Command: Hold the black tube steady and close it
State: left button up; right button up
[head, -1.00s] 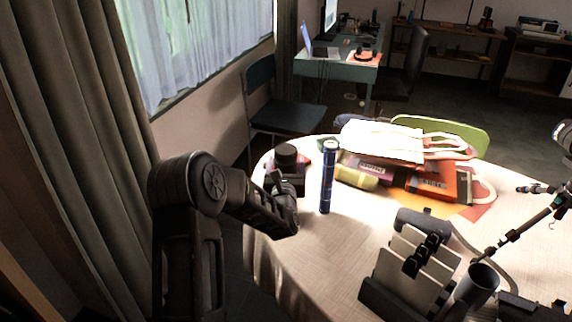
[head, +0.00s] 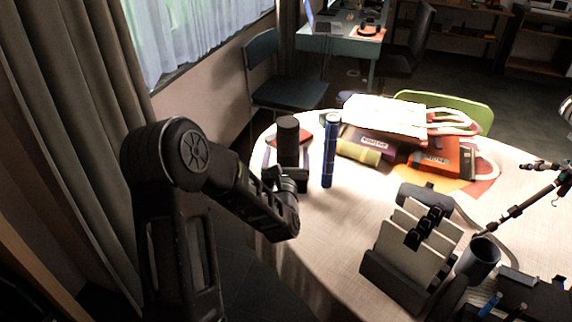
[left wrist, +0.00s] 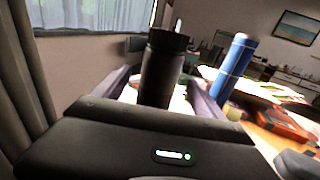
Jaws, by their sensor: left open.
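The black tube (head: 288,138) stands upright near the table's far left edge. In the left wrist view the black tube (left wrist: 160,72) has a slightly wider top section; I cannot tell whether that is a seated lid. My left gripper (head: 288,158) is open at the tube. In the left wrist view its fingers (left wrist: 162,95) lie on either side of the tube, with gaps showing. The tube's foot is hidden behind the gripper body. My right gripper is not in view.
A banded blue tube (head: 330,150) stands close to the right of the black one, also seen in the left wrist view (left wrist: 232,68). Bags and packets (head: 385,118) lie behind. A file holder (head: 405,262) and a dark cup (head: 478,258) stand at front right. The table's front middle is clear.

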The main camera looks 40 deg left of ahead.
aim_at(286, 163)
pick_arm(q)
jog(key=shift+v, duration=1.7)
